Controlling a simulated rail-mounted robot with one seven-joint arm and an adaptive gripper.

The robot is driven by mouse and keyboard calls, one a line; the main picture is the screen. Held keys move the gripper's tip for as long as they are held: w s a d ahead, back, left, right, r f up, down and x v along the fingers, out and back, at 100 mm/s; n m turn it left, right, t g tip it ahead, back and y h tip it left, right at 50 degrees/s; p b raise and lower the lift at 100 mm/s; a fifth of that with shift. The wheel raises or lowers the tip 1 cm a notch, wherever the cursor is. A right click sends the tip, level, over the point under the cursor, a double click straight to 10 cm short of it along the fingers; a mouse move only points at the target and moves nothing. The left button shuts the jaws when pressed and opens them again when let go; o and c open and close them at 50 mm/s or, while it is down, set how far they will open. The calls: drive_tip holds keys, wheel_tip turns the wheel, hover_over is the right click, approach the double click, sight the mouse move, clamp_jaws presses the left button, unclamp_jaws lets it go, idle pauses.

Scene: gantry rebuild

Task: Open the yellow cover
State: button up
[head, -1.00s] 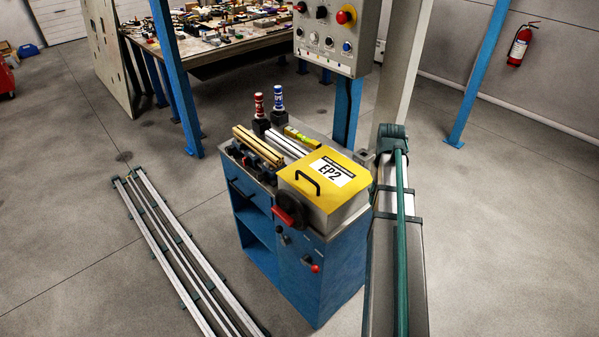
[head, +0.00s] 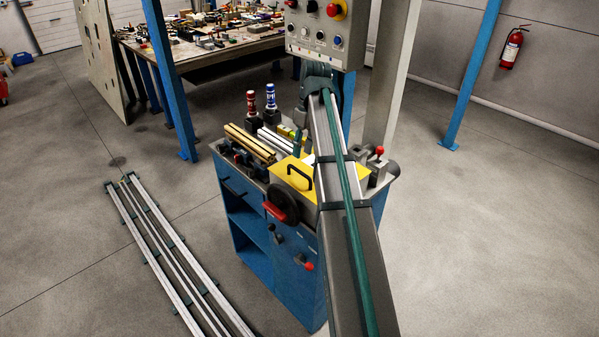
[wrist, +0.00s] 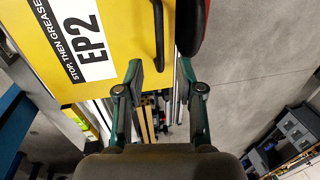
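The yellow cover (head: 281,171) lies shut on its box on top of the blue cabinet, partly hidden by my arm in the head view. Its black bar handle (head: 300,173) stands on its near left part. In the wrist view the yellow cover (wrist: 45,62), with its EP2 label, fills the upper left, and the black handle (wrist: 159,35) runs down from the top edge. My gripper (wrist: 161,75) is open and empty, its two fingers apart, with the handle's lower end near the gap between them. They do not appear to touch it. In the head view my gripper is mostly hidden.
A black wheel with a red grip (head: 278,208) sits at the box's front left. The control panel (head: 322,36) hangs above. Open floor lies to the right.

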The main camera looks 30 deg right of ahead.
drive_tip(key=shift+s+a+f+p, duration=0.1)
drive_tip(key=shift+a+f+p, duration=0.2)
drive_tip(key=shift+f, duration=0.7)
drive_tip(key=shift+a+f+p, duration=0.1)
drive_tip(key=shift+f+p, duration=0.35)
drive_tip(key=shift+f, duration=0.55)
drive_tip(key=shift+s+a+f+p, duration=0.15)
drive_tip(key=shift+f+p, duration=0.2)
drive_tip(key=shift+f, duration=0.65)
drive_tip(key=shift+w, duration=0.1)
clamp_jaws()
